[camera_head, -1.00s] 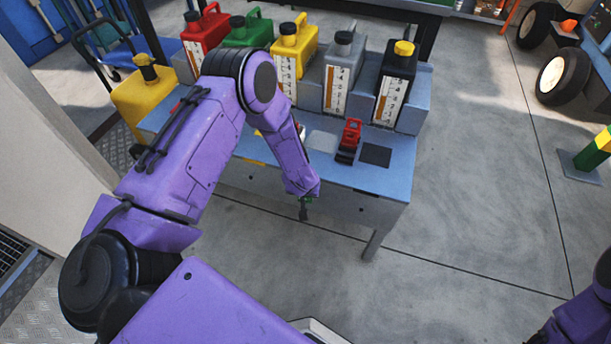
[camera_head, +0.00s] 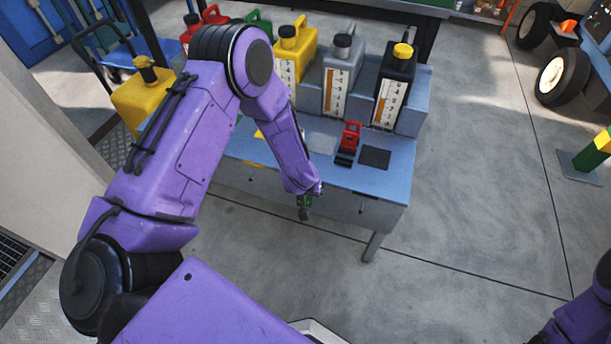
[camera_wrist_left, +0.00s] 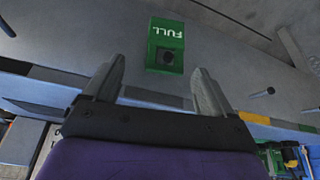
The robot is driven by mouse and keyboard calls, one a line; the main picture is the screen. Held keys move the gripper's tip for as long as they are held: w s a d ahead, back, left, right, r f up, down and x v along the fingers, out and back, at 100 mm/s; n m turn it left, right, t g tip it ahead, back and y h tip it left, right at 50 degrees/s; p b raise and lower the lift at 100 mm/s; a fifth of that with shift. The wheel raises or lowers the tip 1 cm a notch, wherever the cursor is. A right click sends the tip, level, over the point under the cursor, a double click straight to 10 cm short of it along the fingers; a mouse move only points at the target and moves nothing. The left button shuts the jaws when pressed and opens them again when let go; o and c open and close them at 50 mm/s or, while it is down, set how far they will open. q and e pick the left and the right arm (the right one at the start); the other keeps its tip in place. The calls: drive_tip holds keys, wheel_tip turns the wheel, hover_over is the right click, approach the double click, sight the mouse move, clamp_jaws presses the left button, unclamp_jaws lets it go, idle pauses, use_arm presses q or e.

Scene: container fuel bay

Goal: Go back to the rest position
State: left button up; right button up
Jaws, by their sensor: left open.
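My left gripper (camera_head: 304,210) hangs in front of the blue bench's front edge, pointing down. In the left wrist view its fingers (camera_wrist_left: 158,76) are apart, with nothing between them. A green block marked FULL (camera_wrist_left: 165,46) shows past the fingertips in that view, clear of both fingers. A small green patch shows at the gripper in the head view; I cannot tell whether it is this block. My left upper arm and elbow reach over the bench's left part and hide it. Only a piece of my right arm shows at bottom right; its gripper is out of view.
A yellow canister (camera_head: 145,98) stands at left. Open floor (camera_head: 480,200) lies to the right.

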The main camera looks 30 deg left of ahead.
use_arm(q)
drive_tip(key=v, duration=0.5)
drive_tip(key=shift+s+a+r+p, duration=0.2)
drive_tip(key=shift+s+r+p, duration=0.1)
drive_tip(key=shift+s+p, duration=0.15)
drive_tip(key=s+a+f+n+p, duration=0.1)
drive_tip(key=s+p, duration=0.1)
drive_tip(key=s, duration=1)
drive_tip(key=s+a+f+n+g+y+p, duration=0.1)
drive_tip(key=s+p, duration=0.1)
drive_tip(key=s, duration=1.1)
drive_tip(key=shift+f+y, duration=0.3)
drive_tip(key=shift+a+p, duration=0.15)
drive_tip(key=shift+p, duration=0.15)
idle(3.9)
